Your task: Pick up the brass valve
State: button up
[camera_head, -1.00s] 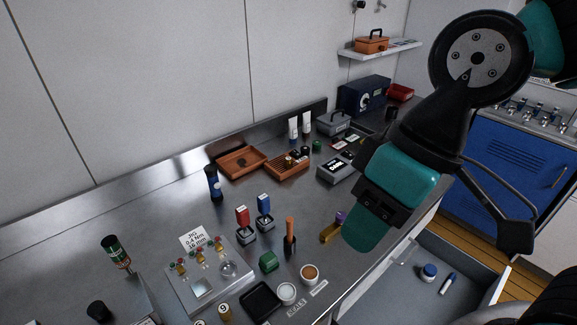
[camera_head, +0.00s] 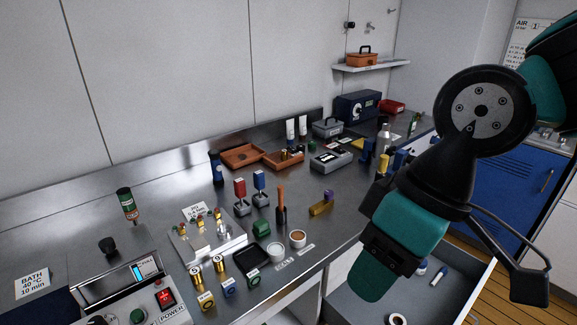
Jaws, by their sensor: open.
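A small brass-coloured piece with a purple knob (camera_head: 322,205) lies on the steel bench, left of my arm. It looks like the brass valve, but other brass-coloured fittings (camera_head: 200,225) with coloured tops stand on the metal plate. My gripper (camera_head: 452,280) is at the right, over the front edge of the bench and the open drawer. It is open, and I see nothing held in it. It is well to the right of the purple-knobbed piece and apart from it. My arm hides part of the bench behind it.
Two stamp-like tools (camera_head: 259,190), an orange-handled tool (camera_head: 281,203), a green block (camera_head: 261,228), a black tray (camera_head: 251,259) and small white cups (camera_head: 298,239) crowd the bench. The drawer (camera_head: 460,280) stands open below. Bare steel lies behind the brass piece.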

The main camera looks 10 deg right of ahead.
aim_at(284, 153)
jog(key=z, duration=0.5)
jog(key=i, duration=1)
jog(key=u, duration=0.65)
